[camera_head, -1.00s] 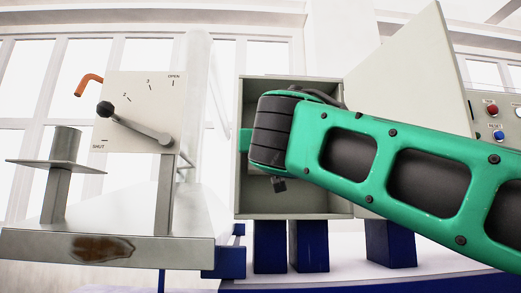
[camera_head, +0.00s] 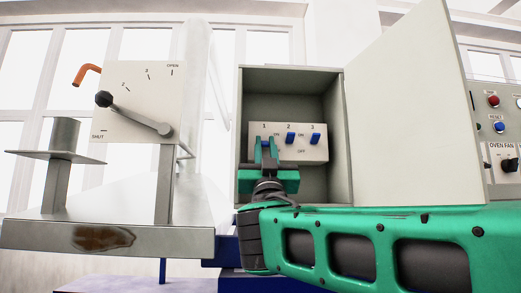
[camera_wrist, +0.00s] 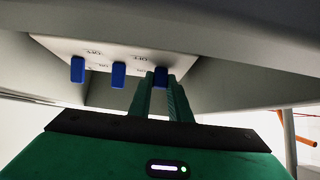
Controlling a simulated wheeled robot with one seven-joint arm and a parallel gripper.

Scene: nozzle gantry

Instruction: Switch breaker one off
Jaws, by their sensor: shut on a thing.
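The breaker panel (camera_head: 302,153) is a pale plate inside an open grey box. It carries three blue toggles under the numbers 1, 2 and 3, with ON and OFF marks. My gripper (camera_head: 266,152) reaches up into the box from below and is shut on the breaker one toggle (camera_wrist: 161,73), which shows between the fingertips in the wrist view. The fingers hide much of this toggle in the head view. The breaker two toggle (camera_head: 290,138) and breaker three toggle (camera_head: 315,138) stand clear to its right.
The box door (camera_head: 405,120) stands open on the right. A control panel (camera_head: 497,140) with buttons and an OVEN FAN knob is farther right. A lever dial plate (camera_head: 150,100) marked SHUT to OPEN stands left, above a metal bench (camera_head: 110,240).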

